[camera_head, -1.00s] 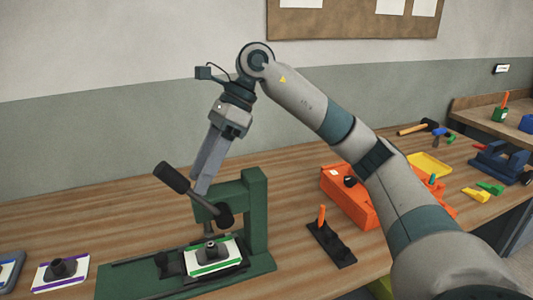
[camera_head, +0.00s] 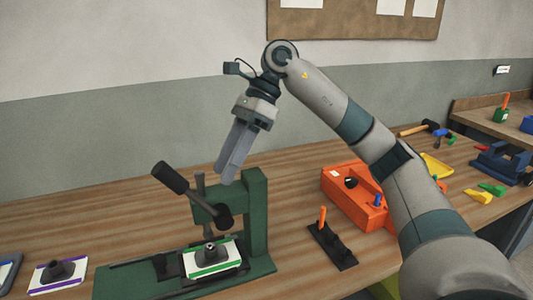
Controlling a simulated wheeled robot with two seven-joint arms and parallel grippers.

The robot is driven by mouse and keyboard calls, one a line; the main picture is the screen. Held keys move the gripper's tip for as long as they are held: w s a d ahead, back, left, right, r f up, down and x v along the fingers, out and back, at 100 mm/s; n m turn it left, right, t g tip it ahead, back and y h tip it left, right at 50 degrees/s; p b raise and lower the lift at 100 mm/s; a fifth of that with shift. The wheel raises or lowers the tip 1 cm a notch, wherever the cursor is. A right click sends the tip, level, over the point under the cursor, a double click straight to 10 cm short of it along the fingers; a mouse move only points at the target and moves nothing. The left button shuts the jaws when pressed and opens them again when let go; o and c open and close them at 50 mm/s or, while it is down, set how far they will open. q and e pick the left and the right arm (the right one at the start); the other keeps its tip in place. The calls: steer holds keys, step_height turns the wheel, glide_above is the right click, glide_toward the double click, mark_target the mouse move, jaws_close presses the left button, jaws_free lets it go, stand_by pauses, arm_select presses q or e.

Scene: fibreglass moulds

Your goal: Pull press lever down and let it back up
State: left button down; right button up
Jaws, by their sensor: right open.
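The green press (camera_head: 257,215) stands on the wooden workbench. Its lever (camera_head: 190,188), a rod with a dark grip, tilts up to the left from the pivot. Under the press ram is a white card with green edges (camera_head: 207,270) carrying a small dark knobbed part (camera_head: 210,253). My right gripper (camera_head: 229,176) points down just above and right of the lever, close behind the press top. It is open and holds nothing; its fingers appear apart from the lever grip. My left gripper is not in view.
A purple-edged card (camera_head: 58,285) with a dark part lies at the left. An orange box (camera_head: 352,203) and a black holder with an orange-handled tool (camera_head: 330,245) stand right of the press. Other tools and a yellow tray (camera_head: 437,167) lie further right.

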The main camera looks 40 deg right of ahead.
steer(key=s+d, duration=0.1)
steer(key=d, duration=0.8)
steer(key=shift+d+b, duration=0.2)
steer(key=shift+b, duration=0.15)
stand_by(0.5)
steer(key=shift+r, duration=0.1)
stand_by(0.7)
